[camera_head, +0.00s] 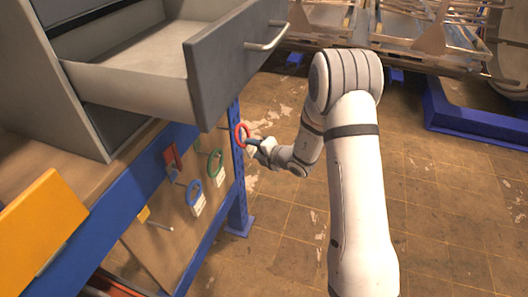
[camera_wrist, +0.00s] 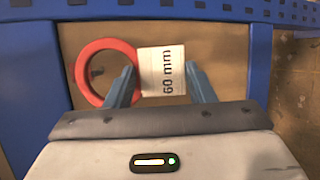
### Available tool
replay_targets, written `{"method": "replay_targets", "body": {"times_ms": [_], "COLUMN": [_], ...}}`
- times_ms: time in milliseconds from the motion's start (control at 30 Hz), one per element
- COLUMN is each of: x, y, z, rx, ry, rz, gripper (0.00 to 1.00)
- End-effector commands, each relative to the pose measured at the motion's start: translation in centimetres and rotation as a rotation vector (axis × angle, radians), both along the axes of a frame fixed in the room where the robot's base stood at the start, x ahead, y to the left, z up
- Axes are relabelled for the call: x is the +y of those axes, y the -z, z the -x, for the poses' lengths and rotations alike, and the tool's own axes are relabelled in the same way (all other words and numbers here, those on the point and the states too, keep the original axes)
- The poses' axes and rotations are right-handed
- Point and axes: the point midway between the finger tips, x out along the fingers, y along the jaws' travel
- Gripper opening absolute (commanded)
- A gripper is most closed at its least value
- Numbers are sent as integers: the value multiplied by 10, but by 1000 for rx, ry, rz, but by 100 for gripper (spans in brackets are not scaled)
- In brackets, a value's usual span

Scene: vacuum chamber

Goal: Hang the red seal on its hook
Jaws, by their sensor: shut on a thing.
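The red seal (camera_head: 238,135) is a ring with a white tag. In the wrist view the ring (camera_wrist: 81,72) is left of the tag (camera_wrist: 162,72), which reads "60 mm". My gripper (camera_head: 255,146) is shut on the red seal by its tag, between the two blue-grey fingers (camera_wrist: 160,76). In the head view the seal is held near the blue upright, right of the hanging seals. A red marker (camera_head: 170,156) is on the board under the drawer; whether it carries the seal's hook I cannot tell.
A green seal (camera_head: 210,164) and a blue seal (camera_head: 188,193) hang with tags on the board. A yellow marker (camera_head: 143,214) has a bare peg (camera_head: 161,227). An open drawer (camera_head: 235,62) juts out above.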

Motion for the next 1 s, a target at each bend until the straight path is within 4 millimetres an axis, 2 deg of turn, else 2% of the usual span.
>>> {"method": "replay_targets", "body": {"times_ms": [500, 1000], "x": [24, 26], "y": [9, 12], "z": [-9, -9], "rx": [0, 3], "ry": [1, 1], "rz": [-1, 2], "gripper": [27, 27]}}
